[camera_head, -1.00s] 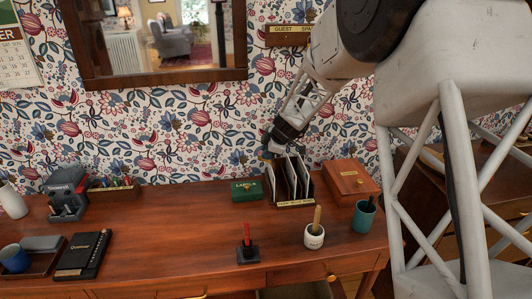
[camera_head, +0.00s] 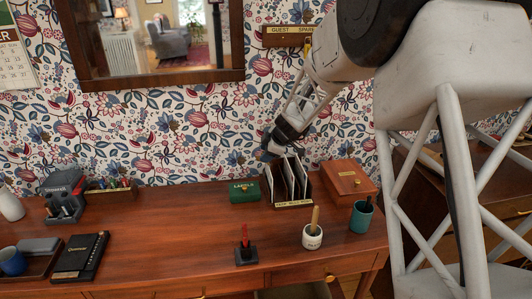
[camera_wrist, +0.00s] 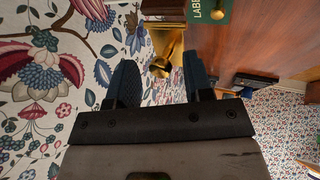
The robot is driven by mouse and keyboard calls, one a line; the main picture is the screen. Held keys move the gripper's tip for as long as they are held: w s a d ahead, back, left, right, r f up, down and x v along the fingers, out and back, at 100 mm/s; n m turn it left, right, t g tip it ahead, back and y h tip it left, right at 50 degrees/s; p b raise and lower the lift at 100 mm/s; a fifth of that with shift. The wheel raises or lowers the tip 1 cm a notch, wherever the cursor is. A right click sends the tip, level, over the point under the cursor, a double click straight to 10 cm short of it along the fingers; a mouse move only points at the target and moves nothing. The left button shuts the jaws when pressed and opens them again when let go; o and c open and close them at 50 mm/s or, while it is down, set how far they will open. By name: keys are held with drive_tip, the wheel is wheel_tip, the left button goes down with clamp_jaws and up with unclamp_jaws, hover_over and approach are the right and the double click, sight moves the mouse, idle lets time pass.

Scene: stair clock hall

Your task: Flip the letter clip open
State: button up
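A brass clip (camera_wrist: 166,52), which I take to be the letter clip, shows in the wrist view, fixed by the end of a dark wooden part. My gripper (camera_wrist: 160,82) has its two blue-padded fingers apart, one on each side of the line to the clip, with nothing held. Whether a finger touches the clip is unclear. In the head view my gripper (camera_head: 270,147) is at the back left of the letter rack (camera_head: 294,204), just above it. The rack stands on the desk with several upright letters. I cannot make out the clip in the head view.
A green label box (camera_head: 244,191) is left of the rack and a wooden box (camera_head: 348,180) right of it. A white pot (camera_head: 313,239), teal cup (camera_head: 362,219) and red-topped stand (camera_head: 246,254) are in front. The papered wall is close behind.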

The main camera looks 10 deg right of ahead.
drive_tip(key=shift+r, duration=0.1)
drive_tip(key=v, duration=0.7)
drive_tip(key=shift+s+d+r, duration=0.15)
drive_tip(key=shift+s+d, duration=0.05)
idle(0.3)
drive_tip(key=s+a+r+m+g+h, duration=0.1)
drive_tip(key=s+r+m, duration=0.35)
drive_tip(key=s, duration=0.75)
drive_tip(key=s+a+r+m+h, duration=0.1)
drive_tip(key=s+r+m, duration=0.35)
drive_tip(key=s, duration=0.75)
drive_tip(key=s+d+m+h, duration=0.1)
drive_tip(key=s+m, duration=0.3)
drive_tip(key=s, duration=0.8)
drive_tip(key=s+d+m+g+h, duration=0.1)
drive_tip(key=s+m, duration=0.3)
drive_tip(key=s, duration=0.8)
drive_tip(key=shift+d+f+h, duration=0.25)
drive_tip(key=shift+f+h, duration=0.25)
drive_tip(key=shift+h, duration=0.2)
